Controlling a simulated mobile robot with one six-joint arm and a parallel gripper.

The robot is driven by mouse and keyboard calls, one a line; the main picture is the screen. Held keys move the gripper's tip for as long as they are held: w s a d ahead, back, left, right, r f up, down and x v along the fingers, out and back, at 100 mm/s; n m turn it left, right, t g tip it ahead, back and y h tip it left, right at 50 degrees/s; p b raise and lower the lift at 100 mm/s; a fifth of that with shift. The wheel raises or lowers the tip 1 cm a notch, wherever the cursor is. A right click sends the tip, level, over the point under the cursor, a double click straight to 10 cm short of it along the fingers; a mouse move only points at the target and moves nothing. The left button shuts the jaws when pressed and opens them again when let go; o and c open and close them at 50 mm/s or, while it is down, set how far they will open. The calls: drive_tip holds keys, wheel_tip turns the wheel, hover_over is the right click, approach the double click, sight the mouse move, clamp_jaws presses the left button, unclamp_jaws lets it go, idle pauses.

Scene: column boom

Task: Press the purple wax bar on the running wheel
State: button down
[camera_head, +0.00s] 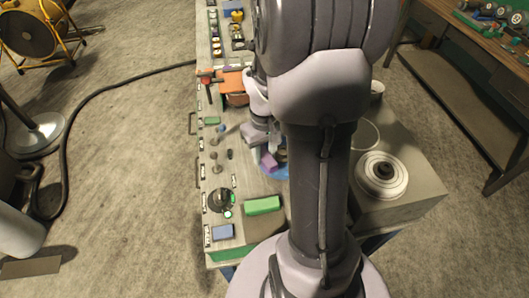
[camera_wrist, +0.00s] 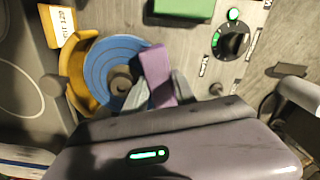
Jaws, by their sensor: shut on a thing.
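The purple wax bar (camera_wrist: 156,72) is held between the two grey fingers of my gripper (camera_wrist: 157,92), and its free end sticks out past them. In the head view the purple bar (camera_head: 269,162) shows beside my arm. The blue wheel (camera_wrist: 108,62) lies just left of the bar in the wrist view, with a dark hub and a yellow guard (camera_wrist: 77,68) along its left side. The bar overlaps the wheel's right edge in the picture; I cannot tell whether they touch. In the head view my arm hides most of the wheel (camera_head: 272,173).
A control dial (camera_wrist: 232,41) with lit green lights is on the bench (camera_head: 211,176). A green block (camera_head: 262,205) and a blue block (camera_head: 222,231) lie near its front end. Small posts (camera_head: 216,165) stand left of the wheel. An orange item (camera_head: 234,84) sits farther back.

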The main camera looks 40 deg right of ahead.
drive_tip(key=shift+f+b, duration=0.45)
drive_tip(key=shift+f, duration=0.1)
idle(2.4)
wheel_tip(320, 180, up, 8)
drive_tip(key=p, duration=0.7)
drive_tip(key=shift+r, duration=0.1)
